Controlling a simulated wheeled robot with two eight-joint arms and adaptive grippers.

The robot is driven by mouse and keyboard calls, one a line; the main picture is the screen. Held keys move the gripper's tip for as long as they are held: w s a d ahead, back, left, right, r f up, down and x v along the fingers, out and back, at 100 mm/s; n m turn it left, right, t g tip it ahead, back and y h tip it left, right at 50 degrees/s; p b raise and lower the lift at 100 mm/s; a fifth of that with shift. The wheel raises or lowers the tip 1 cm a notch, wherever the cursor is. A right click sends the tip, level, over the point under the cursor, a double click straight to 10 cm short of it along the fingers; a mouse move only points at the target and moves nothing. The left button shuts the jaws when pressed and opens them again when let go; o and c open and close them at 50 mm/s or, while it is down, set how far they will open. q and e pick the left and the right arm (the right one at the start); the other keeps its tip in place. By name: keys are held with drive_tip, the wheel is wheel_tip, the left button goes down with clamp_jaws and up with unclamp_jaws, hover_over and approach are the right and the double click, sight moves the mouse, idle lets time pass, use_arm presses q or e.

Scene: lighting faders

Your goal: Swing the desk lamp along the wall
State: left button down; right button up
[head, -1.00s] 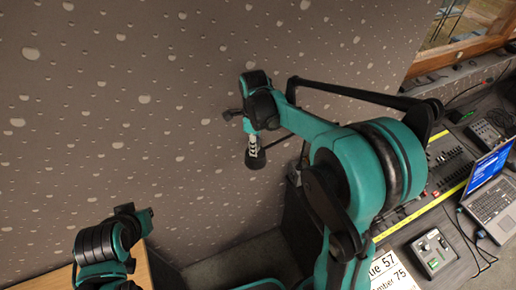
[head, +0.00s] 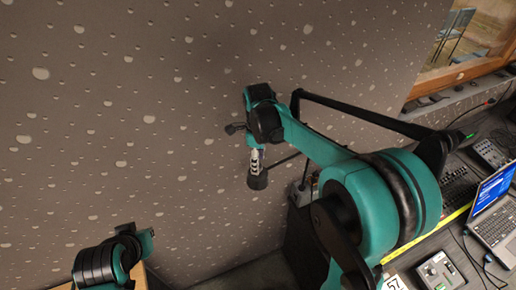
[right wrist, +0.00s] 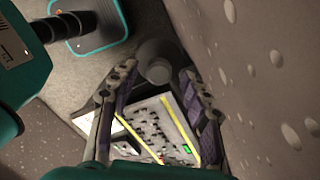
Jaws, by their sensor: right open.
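The black desk lamp's head (head: 257,181) hangs close to the grey wall in the head view. A thin dark bar runs from it to the right, behind my right arm. My right gripper (head: 256,162) points down just above the lamp head. In the right wrist view, the round grey lamp head (right wrist: 156,52) lies between the tips of my open right gripper (right wrist: 155,76), with a finger on either side. I cannot tell whether a finger touches it. My left arm shows at the lower left of the head view, but its gripper is out of view.
The speckled wall (head: 120,110) fills the left and middle. A fader console (right wrist: 152,130) lies beyond the fingers in the right wrist view. A laptop (head: 495,222) and a small control box (head: 437,270) stand at the right. A wooden-framed window (head: 470,70) is at upper right.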

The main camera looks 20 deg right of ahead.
wheel_tip(320, 180, up, 10)
drive_tip(key=shift+f, duration=0.25)
drive_tip(key=shift+c, duration=0.3)
